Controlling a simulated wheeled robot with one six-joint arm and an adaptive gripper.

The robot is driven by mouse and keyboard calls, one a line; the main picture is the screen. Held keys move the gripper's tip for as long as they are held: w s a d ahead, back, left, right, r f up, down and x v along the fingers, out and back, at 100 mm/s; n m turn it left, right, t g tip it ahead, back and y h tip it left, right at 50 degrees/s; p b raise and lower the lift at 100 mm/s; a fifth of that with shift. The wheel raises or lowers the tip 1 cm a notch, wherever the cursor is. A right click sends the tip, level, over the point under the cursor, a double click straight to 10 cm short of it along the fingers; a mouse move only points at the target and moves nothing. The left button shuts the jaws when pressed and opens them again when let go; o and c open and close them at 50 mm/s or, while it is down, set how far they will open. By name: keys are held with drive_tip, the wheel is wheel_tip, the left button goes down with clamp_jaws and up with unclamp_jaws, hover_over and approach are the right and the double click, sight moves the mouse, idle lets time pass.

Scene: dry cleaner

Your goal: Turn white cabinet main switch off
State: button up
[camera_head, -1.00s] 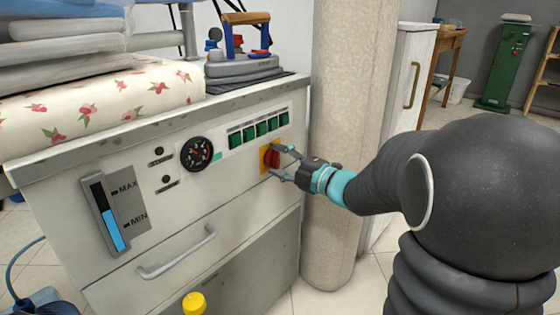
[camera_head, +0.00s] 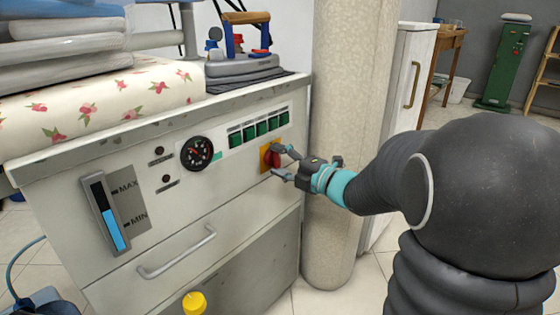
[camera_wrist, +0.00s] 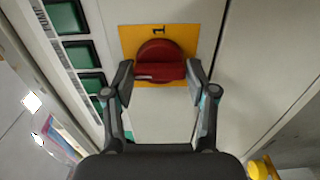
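The white cabinet (camera_head: 235,200) stands at left and centre in the head view. Its main switch is a red rotary knob (camera_head: 271,158) on a yellow plate (camera_head: 265,149), near the right end of the front panel. In the wrist view the knob (camera_wrist: 160,62) has a raised bar lying across the picture, and a "1" is printed on the yellow plate (camera_wrist: 128,36) above it. My gripper (camera_head: 282,161) reaches in from the right. In the wrist view its fingers (camera_wrist: 160,80) stand at the two ends of the bar and appear to touch it.
Green buttons (camera_head: 262,127) and a round gauge (camera_head: 197,153) sit on the panel left of and above the switch. A drawer handle (camera_head: 178,252) projects below. A pillar (camera_head: 345,110) stands close to the right of the cabinet.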

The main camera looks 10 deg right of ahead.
drive_tip(key=shift+o, duration=1)
drive_tip(key=shift+s, duration=0.1)
drive_tip(key=v, duration=1.2)
